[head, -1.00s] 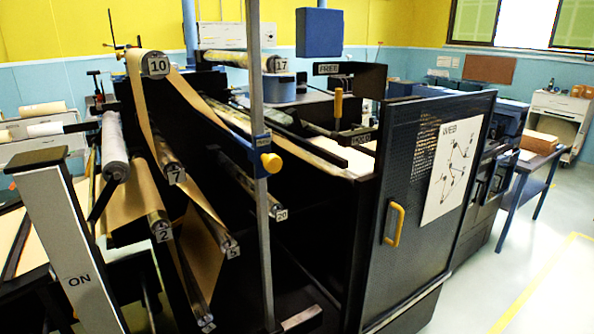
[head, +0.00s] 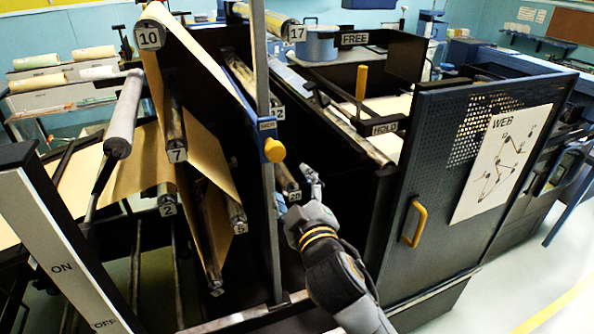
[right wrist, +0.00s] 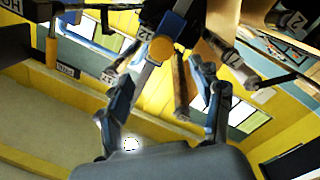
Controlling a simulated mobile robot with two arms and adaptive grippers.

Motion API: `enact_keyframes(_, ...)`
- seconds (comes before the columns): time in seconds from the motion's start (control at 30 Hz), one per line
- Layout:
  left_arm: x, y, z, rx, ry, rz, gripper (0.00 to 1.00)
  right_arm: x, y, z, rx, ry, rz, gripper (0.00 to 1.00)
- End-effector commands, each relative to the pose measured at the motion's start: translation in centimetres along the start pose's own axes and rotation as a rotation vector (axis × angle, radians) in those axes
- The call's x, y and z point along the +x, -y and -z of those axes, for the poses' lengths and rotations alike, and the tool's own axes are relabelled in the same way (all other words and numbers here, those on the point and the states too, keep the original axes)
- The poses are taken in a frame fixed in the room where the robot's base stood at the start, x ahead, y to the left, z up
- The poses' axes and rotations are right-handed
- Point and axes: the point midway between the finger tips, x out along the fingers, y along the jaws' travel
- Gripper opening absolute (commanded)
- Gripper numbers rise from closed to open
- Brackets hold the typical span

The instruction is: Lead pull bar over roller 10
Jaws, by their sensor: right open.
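Roller 10 (head: 150,38) is at the upper left in the head view, with brown kraft web (head: 200,65) over it that slopes down to the right. I cannot pick out the pull bar for sure. An upright metal post (head: 262,60) stands right of roller 10, carrying a blue clamp with a yellow knob (head: 274,150). My right gripper (head: 298,190) is open and empty, just right of the post and below the knob. In the right wrist view the open fingers (right wrist: 163,95) point towards the post and yellow knob (right wrist: 162,48). My left gripper is not in view.
Rollers 7 (head: 177,156), 2 (head: 168,210) and 5 (head: 240,228) sit below roller 10. Roller 17 (head: 297,34) is at the back. A dark perforated door (head: 450,160) with a yellow handle stands right of my arm. Open floor lies at the far right.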

Motion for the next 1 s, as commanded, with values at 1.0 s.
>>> enact_keyframes(1.0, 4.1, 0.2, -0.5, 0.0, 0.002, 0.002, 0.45, 12.5, -0.1, 0.1, -0.002, -0.003, -0.004, 0.66)
